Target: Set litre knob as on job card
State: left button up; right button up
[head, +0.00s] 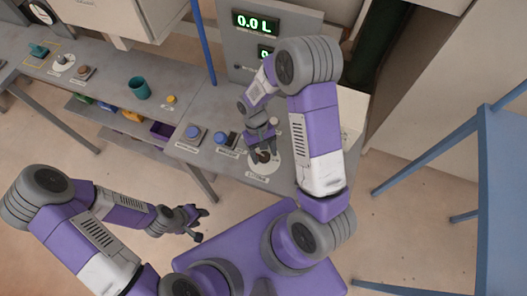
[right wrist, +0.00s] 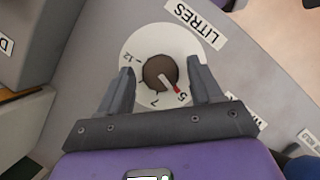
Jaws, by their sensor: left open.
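The litre knob (right wrist: 160,74) is a round brown knob on a white dial (right wrist: 140,42) beside a LITRES label (right wrist: 193,22). Its pale pointer has a red end directed at the mark that looks like 5; marks like 7 and 12 also show. My right gripper (right wrist: 160,72) is open, its fingers on either side of the knob with small gaps. In the head view the dial (head: 264,168) is partly hidden by my right gripper (head: 262,145). My left gripper (head: 203,212) is open and empty, in front of the bench. I cannot make out a job card.
A grey panel shows 0.0 L (head: 256,22) in green; a second display below is partly hidden by my right arm. A teal cup (head: 139,88) stands farther left.

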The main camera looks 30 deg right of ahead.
jog(key=v, duration=0.7)
jog(key=shift+r+p, duration=0.25)
jog(key=shift+p, duration=0.1)
jog(key=shift+w, duration=0.1)
